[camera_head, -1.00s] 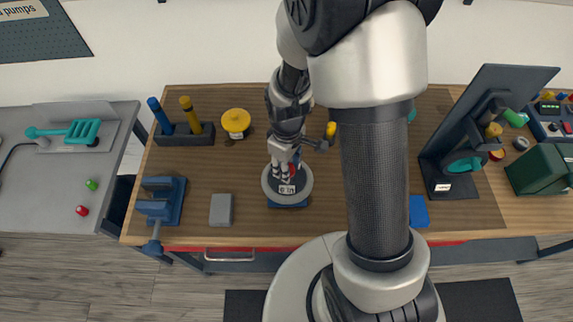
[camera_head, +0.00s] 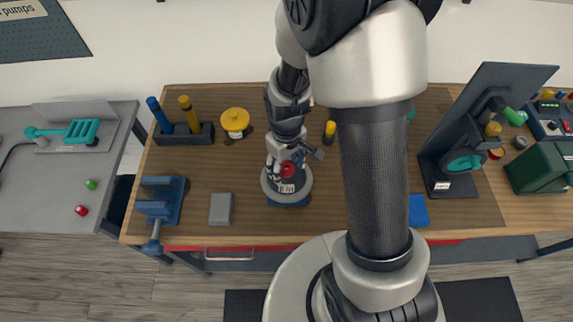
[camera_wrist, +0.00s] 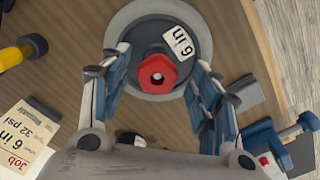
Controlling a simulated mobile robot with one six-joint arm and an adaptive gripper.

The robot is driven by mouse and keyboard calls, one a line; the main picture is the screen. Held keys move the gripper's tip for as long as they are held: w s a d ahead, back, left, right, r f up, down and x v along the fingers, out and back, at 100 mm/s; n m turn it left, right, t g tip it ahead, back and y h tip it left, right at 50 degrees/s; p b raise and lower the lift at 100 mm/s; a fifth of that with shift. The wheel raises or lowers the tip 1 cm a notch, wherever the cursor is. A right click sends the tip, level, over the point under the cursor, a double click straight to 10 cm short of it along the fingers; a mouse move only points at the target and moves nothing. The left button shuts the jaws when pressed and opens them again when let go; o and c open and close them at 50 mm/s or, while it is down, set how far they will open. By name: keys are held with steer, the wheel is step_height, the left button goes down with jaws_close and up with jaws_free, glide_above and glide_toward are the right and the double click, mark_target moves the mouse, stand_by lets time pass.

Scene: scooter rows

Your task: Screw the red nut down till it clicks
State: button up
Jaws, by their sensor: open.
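The red nut (camera_wrist: 158,74) is hexagonal with a hole in its middle. It sits at the centre of a dark round hub on a pale grey disc (camera_wrist: 200,25), beside a white "6 in" label (camera_wrist: 179,42). In the head view the red nut (camera_head: 288,170) shows just under my gripper, and the disc (camera_head: 305,188) stands on a blue base (camera_head: 288,204). My gripper (camera_wrist: 158,82) is open, with one finger on each side of the nut and a visible gap to both. Whether the fingertips are level with the nut is unclear.
A job card (camera_wrist: 22,135) reads "6 in" and "32 psi". A blue vise (camera_head: 163,200), a grey block (camera_head: 221,209) and a yellow knob (camera_head: 235,121) stand left of the disc. A yellow-and-black piece (camera_head: 330,131) is behind right. Bare wood lies between them.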

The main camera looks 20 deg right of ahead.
mark_target(287, 170)
step_height(287, 170, up, 12)
stand_by(0.6)
steer(key=n+p, duration=0.1)
steer(key=n, duration=2)
steer(key=shift+n+p, duration=0.35)
steer(key=shift+n, duration=0.05)
steer(key=shift+o, duration=0.2)
